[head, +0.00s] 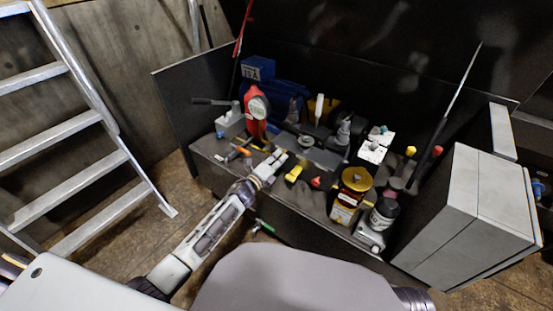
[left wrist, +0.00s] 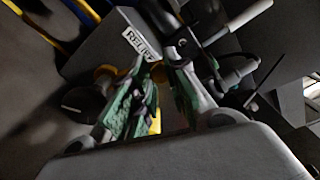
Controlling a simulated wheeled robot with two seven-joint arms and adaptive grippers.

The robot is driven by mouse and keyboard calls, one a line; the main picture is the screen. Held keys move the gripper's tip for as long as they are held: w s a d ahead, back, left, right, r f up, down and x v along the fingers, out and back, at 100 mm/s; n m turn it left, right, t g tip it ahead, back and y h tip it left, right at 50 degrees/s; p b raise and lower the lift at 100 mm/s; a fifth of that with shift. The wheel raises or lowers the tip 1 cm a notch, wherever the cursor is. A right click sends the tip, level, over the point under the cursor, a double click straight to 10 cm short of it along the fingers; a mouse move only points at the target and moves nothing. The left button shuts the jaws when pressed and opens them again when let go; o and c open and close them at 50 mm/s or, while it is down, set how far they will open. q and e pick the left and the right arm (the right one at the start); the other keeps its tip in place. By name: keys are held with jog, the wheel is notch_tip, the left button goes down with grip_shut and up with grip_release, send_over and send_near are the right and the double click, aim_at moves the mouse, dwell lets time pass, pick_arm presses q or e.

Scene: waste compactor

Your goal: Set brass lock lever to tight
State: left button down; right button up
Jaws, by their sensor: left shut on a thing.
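My left gripper (head: 274,164) reaches in from the left to the front of the dark workbench. In the left wrist view its two green-padded fingers (left wrist: 152,92) are close together. Brass-coloured metal (left wrist: 158,73), which looks like part of the lock lever, shows between and behind the fingertips. The fingers hide most of it, so I cannot tell its exact setting. A grey block with a label reading "RELIEF" (left wrist: 137,41) stands just beyond the fingers. In the head view a yellow part (head: 294,172) is just right of the gripper. My right gripper is not in view.
The bench (head: 215,150) is crowded. A red device with a dial (head: 256,108) stands behind the gripper, and a yellow-topped jar (head: 351,184) and a dark jar (head: 384,213) stand right. A grey cabinet (head: 465,215) bounds the right, and a ladder (head: 85,120) the left.

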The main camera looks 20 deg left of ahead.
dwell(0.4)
pick_arm(q)
jog(key=c, duration=1.6)
grip_release()
jog(key=shift+v, duration=6)
